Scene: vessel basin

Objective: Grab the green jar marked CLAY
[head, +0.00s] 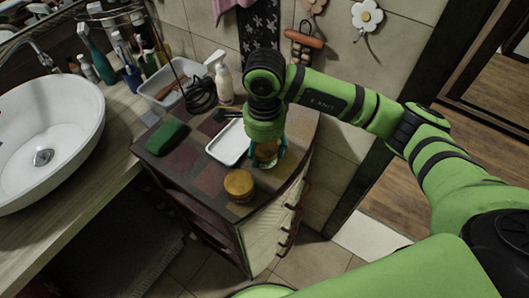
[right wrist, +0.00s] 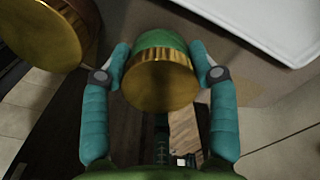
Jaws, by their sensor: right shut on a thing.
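A green jar with a gold lid (right wrist: 160,78) sits between the two teal fingers of my right gripper (right wrist: 162,66) in the right wrist view. The fingers press on both sides of it. No CLAY lettering can be read on it. In the head view my right gripper (head: 267,158) points down over the right part of the patchwork-topped cabinet (head: 208,180), and its wrist and fingers hide most of the jar. I cannot tell whether the jar is clear of the top. My left gripper is not in view.
A second gold-lidded jar (head: 239,185) stands close by, nearer the cabinet's front edge. A white tray (head: 222,150) lies just left of the gripper. A green block (head: 166,137), a spray bottle (head: 224,84) and a bin (head: 160,83) are farther left and back.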

